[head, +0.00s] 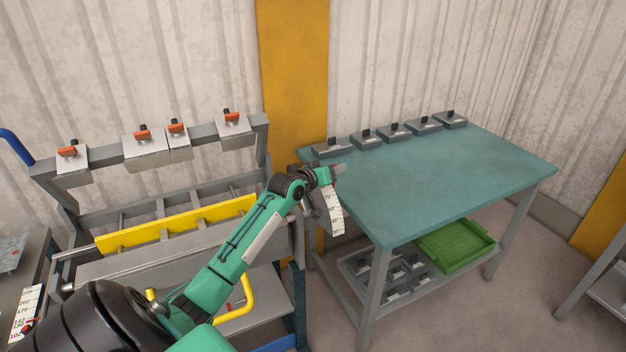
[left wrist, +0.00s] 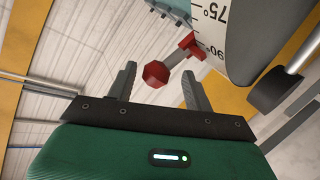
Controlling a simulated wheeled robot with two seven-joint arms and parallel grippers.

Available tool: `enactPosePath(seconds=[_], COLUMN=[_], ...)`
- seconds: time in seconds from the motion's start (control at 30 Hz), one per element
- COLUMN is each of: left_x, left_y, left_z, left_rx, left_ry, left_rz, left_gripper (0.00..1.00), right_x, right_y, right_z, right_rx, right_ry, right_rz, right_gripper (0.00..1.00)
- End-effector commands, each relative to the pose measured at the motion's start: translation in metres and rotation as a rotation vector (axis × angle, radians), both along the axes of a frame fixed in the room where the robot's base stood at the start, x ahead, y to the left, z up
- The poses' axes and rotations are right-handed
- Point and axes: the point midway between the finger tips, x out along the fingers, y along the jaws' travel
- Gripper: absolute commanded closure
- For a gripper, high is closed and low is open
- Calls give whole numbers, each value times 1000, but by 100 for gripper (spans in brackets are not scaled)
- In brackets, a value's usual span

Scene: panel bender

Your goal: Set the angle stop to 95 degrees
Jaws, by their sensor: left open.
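The angle stop's curved white scale (head: 335,212) hangs at the right end of the bender, by the table's left edge. In the left wrist view the scale (left wrist: 240,22) reads 75° and 90. A red pointer (left wrist: 192,46) sits at its edge close to the 90 mark. A grey stem joins it to a red knob (left wrist: 156,74). My left gripper (head: 334,172) is at the scale's upper end in the head view. In the left wrist view its two fingers (left wrist: 158,72) are spread apart, with the knob showing between them. Contact cannot be told. My right gripper is not in view.
The bender's grey beam (head: 205,136) carries several tool blocks with red clamps; a yellow bar (head: 178,224) lies below. The green table (head: 440,180) has grey blocks along its back and a clear top. A green crate (head: 455,246) sits underneath. Another scale (head: 26,310) is at lower left.

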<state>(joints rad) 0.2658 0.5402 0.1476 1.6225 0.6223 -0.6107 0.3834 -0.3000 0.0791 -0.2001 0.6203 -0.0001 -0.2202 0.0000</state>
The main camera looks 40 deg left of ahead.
Motion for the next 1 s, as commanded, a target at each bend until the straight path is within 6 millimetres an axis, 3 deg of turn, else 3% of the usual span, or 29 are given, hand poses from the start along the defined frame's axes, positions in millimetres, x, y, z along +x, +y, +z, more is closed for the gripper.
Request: enactPosePath(seconds=[0.3, 0.5, 0.97, 1.0], left_x=[-60, -88, -99, -99], left_y=[-2, -2, -3, -2], left_z=[10, 17, 21, 21], left_rx=[2, 1, 0, 0], left_ry=[1, 1, 2, 2], left_rz=[0, 1, 1, 2], left_gripper=[48, 48, 48, 56], right_x=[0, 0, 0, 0], right_y=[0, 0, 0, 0], right_z=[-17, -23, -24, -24], right_rx=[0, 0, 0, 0], right_ry=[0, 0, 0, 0], right_rz=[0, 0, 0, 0], right_gripper=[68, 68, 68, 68])
